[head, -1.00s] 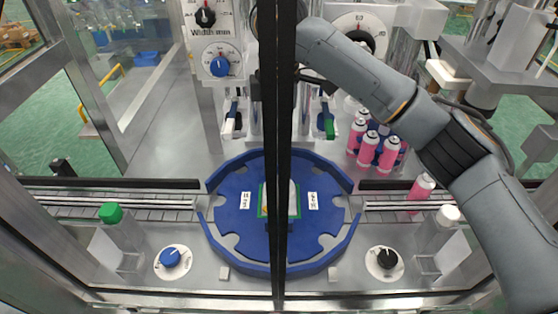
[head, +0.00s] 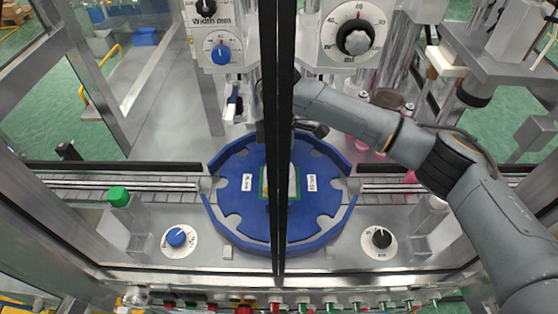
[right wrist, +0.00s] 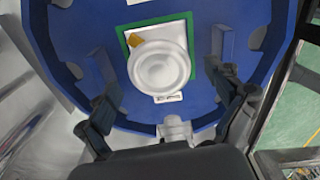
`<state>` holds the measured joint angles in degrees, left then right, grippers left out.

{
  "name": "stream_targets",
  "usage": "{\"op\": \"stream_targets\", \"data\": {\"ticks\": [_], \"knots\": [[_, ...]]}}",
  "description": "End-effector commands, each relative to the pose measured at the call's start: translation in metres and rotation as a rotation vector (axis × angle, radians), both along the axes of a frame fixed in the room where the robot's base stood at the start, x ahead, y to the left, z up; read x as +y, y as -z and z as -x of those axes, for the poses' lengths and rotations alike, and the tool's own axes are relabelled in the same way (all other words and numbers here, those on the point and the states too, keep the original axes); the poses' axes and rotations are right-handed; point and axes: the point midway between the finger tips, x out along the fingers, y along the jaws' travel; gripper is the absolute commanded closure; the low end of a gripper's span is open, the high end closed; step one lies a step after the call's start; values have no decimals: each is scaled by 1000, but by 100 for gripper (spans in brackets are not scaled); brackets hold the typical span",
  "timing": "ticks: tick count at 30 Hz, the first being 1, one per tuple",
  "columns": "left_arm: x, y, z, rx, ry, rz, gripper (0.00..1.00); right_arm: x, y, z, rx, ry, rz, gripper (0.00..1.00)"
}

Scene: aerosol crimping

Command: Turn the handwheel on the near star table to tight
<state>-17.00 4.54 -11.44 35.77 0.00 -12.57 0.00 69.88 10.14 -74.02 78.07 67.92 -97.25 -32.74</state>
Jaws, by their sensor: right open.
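The blue star table (head: 235,225) stands in the middle of the head view. On it lies a green-edged square plate (head: 264,186), partly hidden by a black upright bar. In the right wrist view a round white handwheel (right wrist: 159,68) sits on that plate on the blue table (right wrist: 75,30). My right gripper (right wrist: 160,58) is open, with one finger on each side of the handwheel and visible gaps between. Its height above the wheel is hard to judge. In the head view the right gripper is mostly hidden behind the bar. My left gripper is not in view.
The black upright bar (head: 278,150) crosses the head view in front of the table. A blue knob (head: 176,237) and a black knob (head: 382,238) are on the front panel. Pink cans (head: 361,146) stand behind my right arm. A green cap (head: 118,196) is at left.

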Motion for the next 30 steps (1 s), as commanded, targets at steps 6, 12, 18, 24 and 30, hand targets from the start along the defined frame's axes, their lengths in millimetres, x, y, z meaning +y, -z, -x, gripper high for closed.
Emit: {"op": "stream_targets", "data": {"ticks": [6,12,18,24,30], "knots": [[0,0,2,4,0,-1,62,0,3,0,0,0,0,8],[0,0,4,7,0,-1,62,0,3,0,0,1,0,28],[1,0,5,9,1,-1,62,0,3,0,0,0,0,62],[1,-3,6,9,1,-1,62,0,2,0,1,13,0,62],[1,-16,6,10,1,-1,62,0,0,1,4,83,0,62]]}}
